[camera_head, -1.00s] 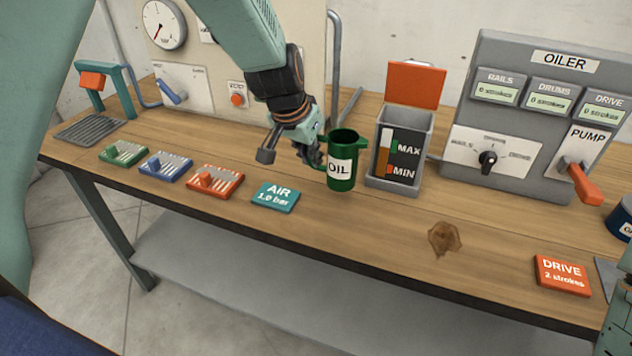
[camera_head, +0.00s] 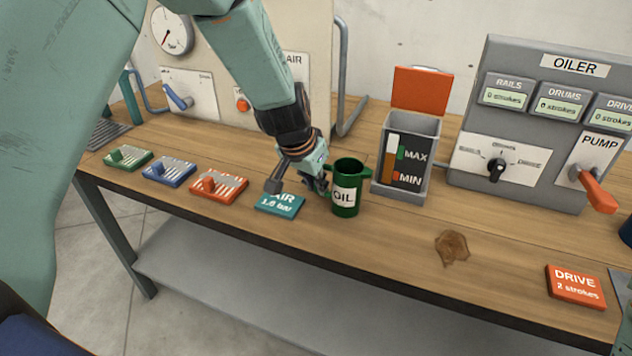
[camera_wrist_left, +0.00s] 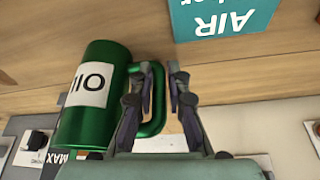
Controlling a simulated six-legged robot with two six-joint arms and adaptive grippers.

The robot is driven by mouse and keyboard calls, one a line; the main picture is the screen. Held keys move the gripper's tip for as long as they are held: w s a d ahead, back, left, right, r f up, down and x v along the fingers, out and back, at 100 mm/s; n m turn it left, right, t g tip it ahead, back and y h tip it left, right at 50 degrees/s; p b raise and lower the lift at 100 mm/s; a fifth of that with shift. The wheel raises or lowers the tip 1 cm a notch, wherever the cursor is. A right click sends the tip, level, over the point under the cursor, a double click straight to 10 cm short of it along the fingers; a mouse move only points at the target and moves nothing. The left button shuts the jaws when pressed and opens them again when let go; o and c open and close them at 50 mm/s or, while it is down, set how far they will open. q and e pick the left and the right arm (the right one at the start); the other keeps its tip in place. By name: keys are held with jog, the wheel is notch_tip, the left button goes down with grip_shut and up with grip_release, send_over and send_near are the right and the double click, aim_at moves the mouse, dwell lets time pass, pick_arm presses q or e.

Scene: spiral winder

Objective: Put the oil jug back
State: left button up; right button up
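The dark green oil jug (camera_head: 347,187), labelled OIL, is upright at the table, just left of and in front of the reservoir. I cannot tell for certain whether its base touches the wood. My left gripper (camera_head: 322,186) is at the jug's left side. In the left wrist view, the jug (camera_wrist_left: 96,95) shows its handle between the two fingers (camera_wrist_left: 161,75), one finger inside the handle loop. My right gripper is not in view.
The reservoir (camera_head: 382,190) with MAX and MIN marks has its orange lid (camera_head: 421,90) up. The AIR card (camera_head: 280,203) lies just left of the jug. The oiler panel (camera_head: 530,120) stands right.

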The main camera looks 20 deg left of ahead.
pick_arm(q)
jog(key=shift+o, duration=1.6)
jog(key=shift+r, duration=0.1)
jog(key=shift+r, duration=0.2)
jog(key=p+v, duration=0.3)
jog(key=v, duration=0.8)
jog(key=shift+r, duration=0.35)
jog(key=shift+s, duration=0.2)
